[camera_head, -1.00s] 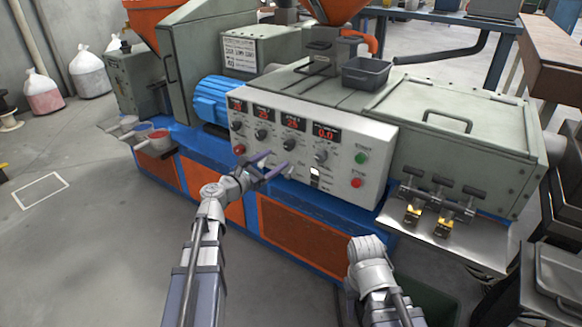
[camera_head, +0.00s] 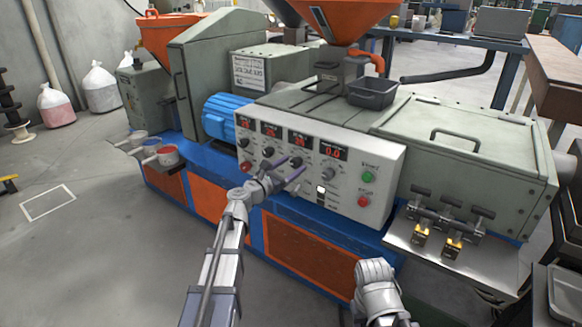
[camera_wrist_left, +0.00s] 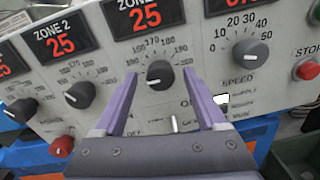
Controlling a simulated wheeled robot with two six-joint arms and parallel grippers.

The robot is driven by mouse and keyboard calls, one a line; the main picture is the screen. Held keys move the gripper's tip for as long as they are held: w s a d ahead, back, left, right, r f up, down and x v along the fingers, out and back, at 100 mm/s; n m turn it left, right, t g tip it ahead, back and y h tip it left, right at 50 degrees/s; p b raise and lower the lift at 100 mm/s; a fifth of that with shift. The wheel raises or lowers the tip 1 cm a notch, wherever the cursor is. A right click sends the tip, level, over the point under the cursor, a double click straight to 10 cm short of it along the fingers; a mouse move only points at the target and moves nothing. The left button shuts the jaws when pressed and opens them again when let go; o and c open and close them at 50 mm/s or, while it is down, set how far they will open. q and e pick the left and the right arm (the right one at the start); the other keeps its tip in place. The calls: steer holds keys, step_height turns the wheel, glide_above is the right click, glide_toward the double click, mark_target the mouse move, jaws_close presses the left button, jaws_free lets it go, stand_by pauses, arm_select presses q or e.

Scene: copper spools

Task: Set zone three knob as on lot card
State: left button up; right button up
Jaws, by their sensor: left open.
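The zone three knob (camera_wrist_left: 160,74) is a black dial with a white pointer mark, on a scale with numbers around 160 to 180. In the left wrist view it appears between the two purple fingers of my left gripper (camera_wrist_left: 160,76). The fingers are open, and I cannot tell whether they touch it. The red zone three display (camera_wrist_left: 146,15) above it reads 25. In the head view my left gripper (camera_head: 291,166) is at the control panel (camera_head: 390,165), in front of the third knob, largely covering it. A white printed card (camera_head: 249,73) is on the machine behind; its text is unreadable.
The zone two knob (camera_wrist_left: 79,94) is left of my fingers and the speed knob (camera_wrist_left: 252,54) is right. A red stop button (camera_wrist_left: 307,70) is further right. A white switch (camera_wrist_left: 221,98) is low on the panel. A grey bin (camera_head: 372,94) sits on top.

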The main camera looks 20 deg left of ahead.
arm_select(q)
steer(key=shift+c, duration=0.3)
jaws_close()
stand_by(0.4)
